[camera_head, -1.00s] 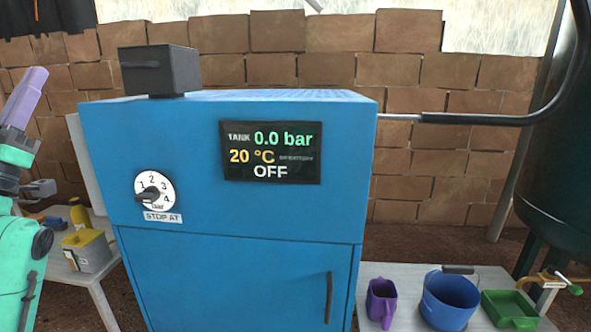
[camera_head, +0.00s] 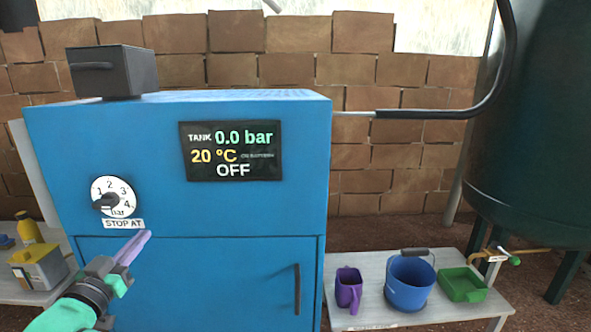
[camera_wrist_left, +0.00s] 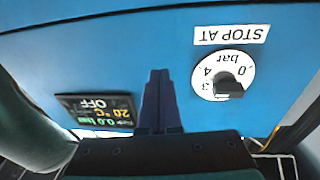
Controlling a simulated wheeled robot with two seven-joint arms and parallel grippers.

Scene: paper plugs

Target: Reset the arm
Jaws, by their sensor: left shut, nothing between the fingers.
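My left gripper (camera_head: 146,236) is shut and empty, with purple fingers and a teal arm. In the head view it is in front of the blue cabinet (camera_head: 160,165), just below the STOP AT dial (camera_head: 117,196). In the left wrist view the shut fingers (camera_wrist_left: 158,76) point at the blue front, between the dial (camera_wrist_left: 222,77) and the dark display (camera_wrist_left: 98,108), which appear upside down. No contact with the dial shows. The display (camera_head: 231,150) reads 0.0 bar, 20 °C and OFF. My right gripper is not in view.
A dark box (camera_head: 113,71) sits on the cabinet. On the right, a pale table (camera_head: 372,318) holds a purple jug (camera_head: 348,291), a blue bucket (camera_head: 409,285) and a green tray (camera_head: 462,284). A large dark green tank (camera_head: 535,140) stands behind. A yellow-topped container (camera_head: 39,267) is at left.

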